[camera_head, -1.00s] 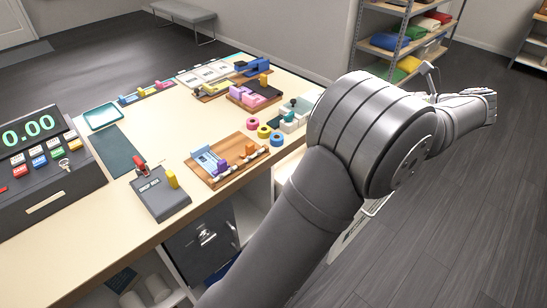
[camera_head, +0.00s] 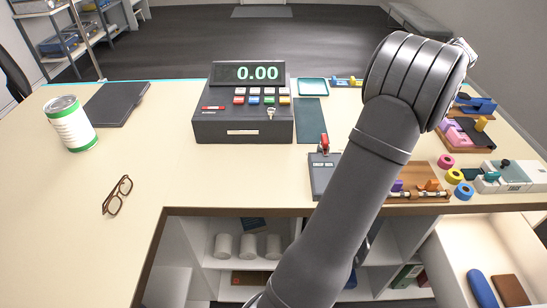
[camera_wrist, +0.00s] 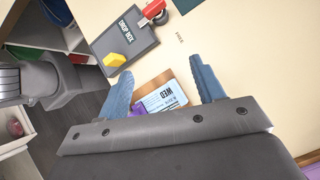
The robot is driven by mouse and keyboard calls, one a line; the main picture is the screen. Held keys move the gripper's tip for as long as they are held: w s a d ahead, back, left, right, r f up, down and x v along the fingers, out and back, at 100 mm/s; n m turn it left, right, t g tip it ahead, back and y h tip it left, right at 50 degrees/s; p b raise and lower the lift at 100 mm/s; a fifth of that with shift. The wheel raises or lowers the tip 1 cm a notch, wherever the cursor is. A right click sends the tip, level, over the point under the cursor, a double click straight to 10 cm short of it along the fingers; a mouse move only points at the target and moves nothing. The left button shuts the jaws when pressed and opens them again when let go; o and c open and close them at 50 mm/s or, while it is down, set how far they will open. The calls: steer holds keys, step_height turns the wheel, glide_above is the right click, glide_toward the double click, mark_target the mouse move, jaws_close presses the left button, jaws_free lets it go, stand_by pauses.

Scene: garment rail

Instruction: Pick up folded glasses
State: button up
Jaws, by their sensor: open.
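The folded glasses (camera_head: 117,196) have a brown frame and lie on the left part of the counter, near its inner front edge, in the head view. The wrist view does not show them. My gripper (camera_wrist: 157,88) shows in the wrist view with its two bluish-grey fingers apart and nothing held between them. It is over the right part of the counter, above a wooden board with a blue and white card, far to the right of the glasses. In the head view my arm hides most of the gripper.
A cash register (camera_head: 243,115) stands mid-counter. A grey drop box (camera_head: 322,176) and tape rolls (camera_head: 455,175) are at the right. The counter around the glasses is clear.

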steer(key=w+a+n+g+h, duration=0.25)
steer(key=w+a, duration=0.25)
steer(key=a, duration=0.8)
steer(key=s+a+n+g+h, duration=0.15)
steer(key=a+n+h, duration=0.65)
steer(key=a, duration=2.7)
steer(key=s+a+r+n+t, duration=0.35)
steer(key=s+a+n, duration=0.25)
steer(key=s+a, duration=0.9)
steer(key=s+a+r+n+t, duration=0.35)
steer(key=s+a+n, duration=0.25)
steer(key=s+a, duration=0.95)
glide_toward(113, 191)
steer(key=f, duration=0.2)
steer(key=shift+m+h, duration=0.25)
steer(key=shift+h, duration=0.2)
steer(key=shift+w+x, duration=0.1)
steer(key=shift+x, duration=1.4)
steer(key=shift+w+x, duration=0.15)
steer(key=shift+x, duration=1.4)
steer(key=shift+r, duration=0.1)
